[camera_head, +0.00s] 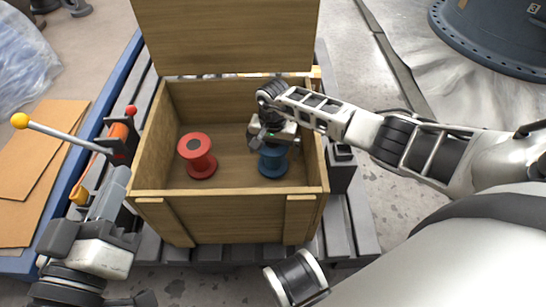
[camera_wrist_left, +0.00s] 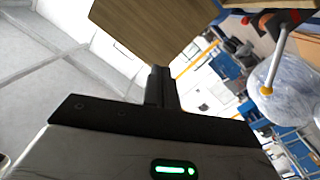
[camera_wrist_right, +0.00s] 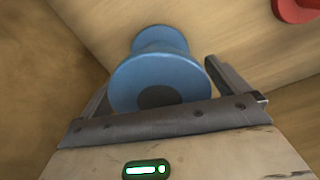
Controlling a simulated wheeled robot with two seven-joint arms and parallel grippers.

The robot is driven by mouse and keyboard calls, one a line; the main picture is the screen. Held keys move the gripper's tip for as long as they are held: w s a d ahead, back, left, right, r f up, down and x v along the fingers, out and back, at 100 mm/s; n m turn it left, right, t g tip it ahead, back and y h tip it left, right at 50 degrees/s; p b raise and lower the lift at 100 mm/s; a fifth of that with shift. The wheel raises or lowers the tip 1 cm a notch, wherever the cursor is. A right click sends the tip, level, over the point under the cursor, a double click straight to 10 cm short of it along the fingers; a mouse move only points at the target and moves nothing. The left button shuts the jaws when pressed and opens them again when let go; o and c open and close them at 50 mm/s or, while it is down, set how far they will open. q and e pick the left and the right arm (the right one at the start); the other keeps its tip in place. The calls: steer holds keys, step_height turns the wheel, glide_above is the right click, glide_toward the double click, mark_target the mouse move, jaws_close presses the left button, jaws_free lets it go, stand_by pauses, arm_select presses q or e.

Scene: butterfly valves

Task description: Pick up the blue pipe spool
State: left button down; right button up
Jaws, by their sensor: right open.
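The blue pipe spool (camera_head: 272,163) stands upright inside the wooden crate (camera_head: 220,206), toward its right side. It also shows in the right wrist view (camera_wrist_right: 160,78), with a round flange and a dark centre. My right gripper (camera_head: 272,145) is over the spool, pointing down. Its jaws are open, with one finger on each side of the spool; I cannot tell whether they touch it. My left gripper (camera_head: 116,180) is outside the crate at the left. Its fingers look closed together with nothing between them.
A red spool (camera_head: 197,155) stands in the crate's left half. The raised wooden lid (camera_head: 225,38) is behind. A lever with a yellow knob (camera_head: 60,135) and an orange part (camera_head: 124,137) are left of the crate, near my left gripper. The crate walls surround my right gripper.

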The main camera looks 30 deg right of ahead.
steer(key=shift+r, duration=0.1)
steer(key=c, duration=1.4)
